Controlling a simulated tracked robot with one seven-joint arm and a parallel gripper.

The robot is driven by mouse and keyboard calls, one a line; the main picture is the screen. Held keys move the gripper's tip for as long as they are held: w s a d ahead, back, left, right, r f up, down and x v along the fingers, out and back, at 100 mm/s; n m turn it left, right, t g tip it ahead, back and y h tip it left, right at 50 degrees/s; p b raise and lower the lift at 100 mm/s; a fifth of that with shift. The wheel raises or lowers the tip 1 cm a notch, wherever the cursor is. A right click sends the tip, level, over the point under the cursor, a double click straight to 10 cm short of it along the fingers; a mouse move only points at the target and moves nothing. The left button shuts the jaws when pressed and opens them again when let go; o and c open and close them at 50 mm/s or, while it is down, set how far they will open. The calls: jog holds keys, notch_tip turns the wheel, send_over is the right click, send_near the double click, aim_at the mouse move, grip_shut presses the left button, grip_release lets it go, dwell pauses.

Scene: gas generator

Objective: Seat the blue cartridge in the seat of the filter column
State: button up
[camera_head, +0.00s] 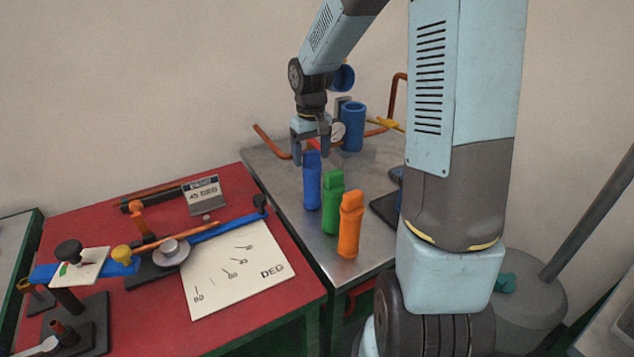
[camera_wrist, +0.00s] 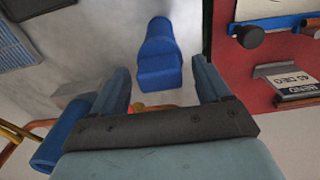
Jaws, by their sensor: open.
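The blue cartridge (camera_head: 312,187) stands upright on the grey metal table, at the back of a row with a green and an orange one. My gripper (camera_head: 311,158) is open above it, pointing down, with its fingertips at about the height of the cartridge top in the picture. In the wrist view the cartridge (camera_wrist: 160,62) appears between and beyond the open fingers (camera_wrist: 160,78); nothing is held. A blue upright cylinder (camera_head: 352,128) with a gauge and pipes stands behind; I cannot tell whether it is the filter column. No seat opening is clearly visible.
The green cartridge (camera_head: 333,200) and orange cartridge (camera_head: 350,226) stand close in front. Copper-coloured pipes (camera_head: 270,142) run along the table's back. A red table (camera_head: 110,224) with a bending jig and angle plate adjoins at left. My arm hides the metal table's right part.

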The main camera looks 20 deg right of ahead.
jog(key=shift+c, duration=0.2)
jog(key=c, duration=1.4)
